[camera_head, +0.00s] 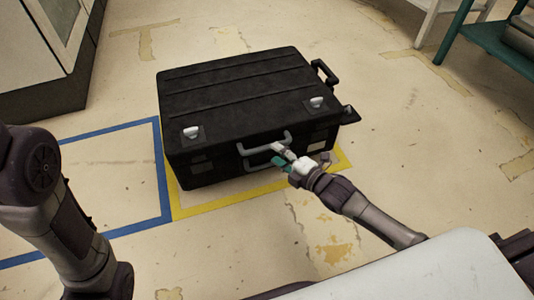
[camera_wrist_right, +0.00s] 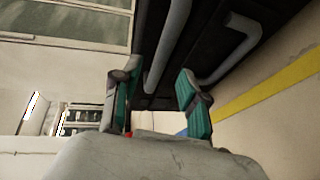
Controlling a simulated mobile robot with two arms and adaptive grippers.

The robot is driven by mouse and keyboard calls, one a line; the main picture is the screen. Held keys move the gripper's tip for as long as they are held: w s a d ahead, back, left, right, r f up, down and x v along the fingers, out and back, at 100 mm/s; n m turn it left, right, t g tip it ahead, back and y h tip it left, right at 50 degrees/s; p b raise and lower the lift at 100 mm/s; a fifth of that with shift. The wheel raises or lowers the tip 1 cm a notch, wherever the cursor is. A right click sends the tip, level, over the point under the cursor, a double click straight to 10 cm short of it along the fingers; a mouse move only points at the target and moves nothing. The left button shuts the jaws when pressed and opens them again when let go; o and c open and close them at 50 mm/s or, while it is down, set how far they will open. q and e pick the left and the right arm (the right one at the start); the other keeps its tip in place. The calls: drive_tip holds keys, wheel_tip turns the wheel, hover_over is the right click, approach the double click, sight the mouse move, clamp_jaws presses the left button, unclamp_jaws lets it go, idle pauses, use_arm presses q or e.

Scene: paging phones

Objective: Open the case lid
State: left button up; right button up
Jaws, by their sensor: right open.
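The black case (camera_head: 235,95) lies flat on the floor with its lid (camera_head: 240,80) shut. Two pale latches show on the lid's near edge, a left one (camera_head: 191,132) and a right one (camera_head: 316,102). A grey handle (camera_head: 262,144) is on the case's near side. My right gripper (camera_head: 281,158) is open at the right part of this handle. In the right wrist view a grey handle bar (camera_wrist_right: 170,45) reaches between the green fingers (camera_wrist_right: 157,95); I cannot tell whether they touch it. A second grey bar (camera_wrist_right: 243,45) shows there beside it. My left gripper is out of view.
Blue tape (camera_head: 110,130) and yellow tape (camera_head: 225,202) mark the floor around the case. A cabinet (camera_head: 45,75) stands at the upper left. A green shelf (camera_head: 490,40) stands at the upper right. The floor right of the case is clear.

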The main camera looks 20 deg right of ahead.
sight(267, 147)
drive_tip(key=b+x, duration=0.2)
drive_tip(key=x, duration=0.2)
drive_tip(key=shift+w+f, duration=0.1)
drive_tip(key=shift+f, duration=0.1)
drive_tip(key=shift+w+a, duration=0.25)
drive_tip(key=shift+w, duration=0.2)
clamp_jaws()
